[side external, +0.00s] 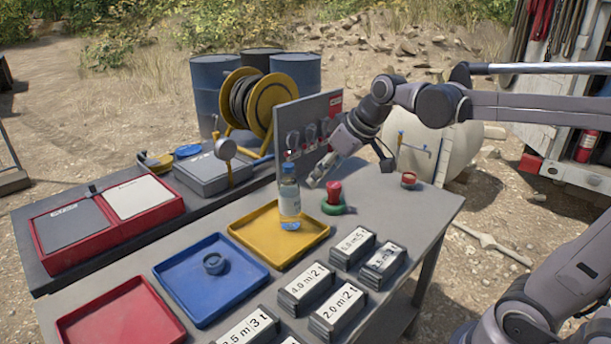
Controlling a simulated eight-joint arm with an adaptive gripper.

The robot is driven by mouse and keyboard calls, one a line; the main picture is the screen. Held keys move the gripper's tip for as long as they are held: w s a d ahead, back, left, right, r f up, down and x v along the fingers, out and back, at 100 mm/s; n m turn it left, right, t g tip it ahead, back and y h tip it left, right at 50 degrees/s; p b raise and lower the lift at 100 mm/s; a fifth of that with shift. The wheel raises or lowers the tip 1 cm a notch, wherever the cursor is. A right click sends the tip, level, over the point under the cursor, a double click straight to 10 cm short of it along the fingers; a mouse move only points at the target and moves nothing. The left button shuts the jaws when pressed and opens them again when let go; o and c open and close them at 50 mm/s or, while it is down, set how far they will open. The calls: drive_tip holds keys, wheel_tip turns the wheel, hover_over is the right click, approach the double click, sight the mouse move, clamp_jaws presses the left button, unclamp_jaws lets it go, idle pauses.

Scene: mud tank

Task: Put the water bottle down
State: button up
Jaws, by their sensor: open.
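A clear water bottle (289,200) with a blue cap and a pale label stands upright in the yellow tray (263,254) on the grey table. My gripper (318,178) is to the right of the bottle's upper part, tilted down toward the lower left. It is open, and there appears to be a small gap between it and the bottle. The fingers are small in this view, and their far side is hidden.
A red knob on a green ring (334,198) sits right of the tray. A blue tray (211,281) and a red tray (120,312) lie to the left. Several labelled blocks (305,289) stand in front. An upright panel (309,128) rises behind the bottle.

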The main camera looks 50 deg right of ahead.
drive_tip(key=s+a+f+m, duration=0.1)
drive_tip(key=s+a+f, duration=0.3)
drive_tip(key=s+f, duration=0.4)
drive_tip(key=s, duration=0.4)
drive_tip(key=shift+s+f+t+h, duration=0.15)
drive_tip(key=shift+t+h, duration=0.15)
drive_tip(key=shift+t, duration=0.1)
